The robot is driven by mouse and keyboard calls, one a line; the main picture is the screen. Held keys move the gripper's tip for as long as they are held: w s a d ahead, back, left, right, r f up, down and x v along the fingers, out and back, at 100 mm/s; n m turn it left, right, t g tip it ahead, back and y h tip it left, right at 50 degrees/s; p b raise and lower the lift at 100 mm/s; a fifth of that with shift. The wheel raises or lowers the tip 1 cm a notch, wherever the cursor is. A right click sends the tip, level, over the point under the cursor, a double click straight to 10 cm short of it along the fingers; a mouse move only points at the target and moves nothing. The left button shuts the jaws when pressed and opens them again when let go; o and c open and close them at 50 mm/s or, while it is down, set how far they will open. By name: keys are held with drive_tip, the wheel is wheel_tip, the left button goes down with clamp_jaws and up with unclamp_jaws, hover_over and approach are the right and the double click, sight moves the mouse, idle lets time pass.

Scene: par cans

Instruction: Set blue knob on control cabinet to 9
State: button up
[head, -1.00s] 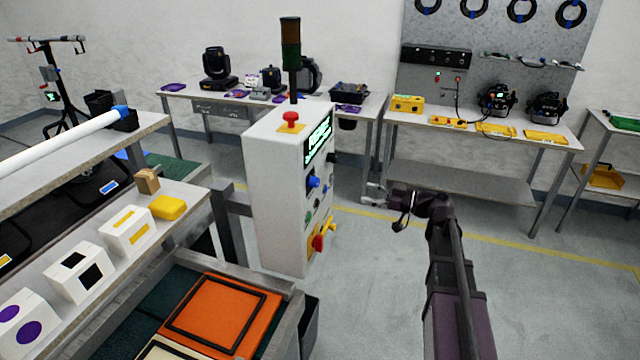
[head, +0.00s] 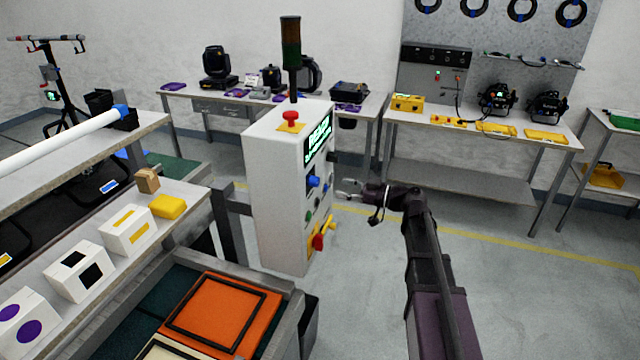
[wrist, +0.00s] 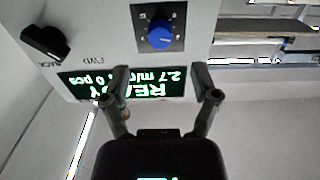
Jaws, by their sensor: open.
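The control cabinet (head: 275,190) is a white upright box with a red button on top and a green-lit display on its front face. The blue knob (head: 313,181) sits below the display. In the wrist view the blue knob (wrist: 160,35) is on a dark square plate with small marks, too small to read; the picture is upside down. My gripper (head: 347,189) is open and empty, a short way to the right of the cabinet face, apart from the knob. In the wrist view my gripper's fingers (wrist: 162,80) stand spread, with the display (wrist: 130,84) behind them.
A black FWD/BACK switch (wrist: 45,43) is beside the knob's plate in the wrist view. A red and yellow switch (head: 319,241) is lower on the cabinet. A conveyor with an orange tray (head: 222,308) stands at left. The floor right of the cabinet is clear.

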sight(318, 183)
drive_tip(key=shift+x, duration=3.5)
clamp_jaws()
